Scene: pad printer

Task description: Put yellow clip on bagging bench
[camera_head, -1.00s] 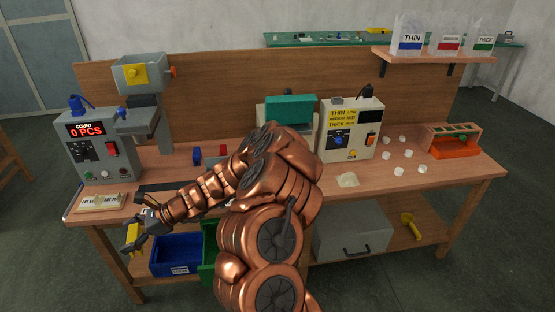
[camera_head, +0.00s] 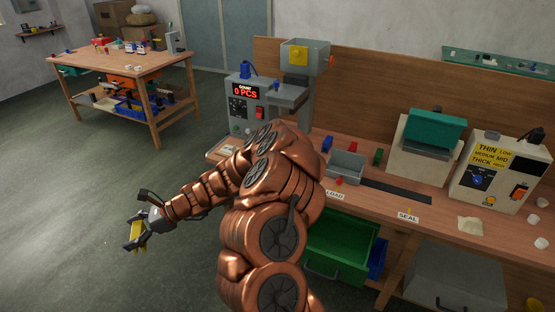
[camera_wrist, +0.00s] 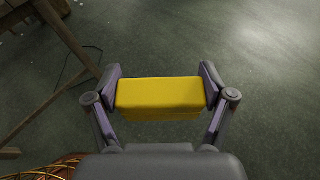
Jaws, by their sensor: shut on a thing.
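My gripper (camera_head: 137,232) is shut on the yellow clip (camera_head: 138,243) and holds it in the air over the open floor. In the wrist view the clip (camera_wrist: 160,97) is a yellow block squeezed between both fingers of my gripper (camera_wrist: 160,88). The wooden bench (camera_head: 335,205) with the counter, sealing machines and LOAD and SEAL labels stands at the right in the head view. The clip is apart from it, to its left. My arm hides part of the bench's near left side.
A counter machine (camera_head: 245,107) reads 0 PCS. A grey tray (camera_head: 345,168) stands near the LOAD label, with a green drawer (camera_head: 335,250) below. Another wooden table (camera_head: 110,65) with goods stands at the back left. The floor (camera_head: 80,200) between is clear.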

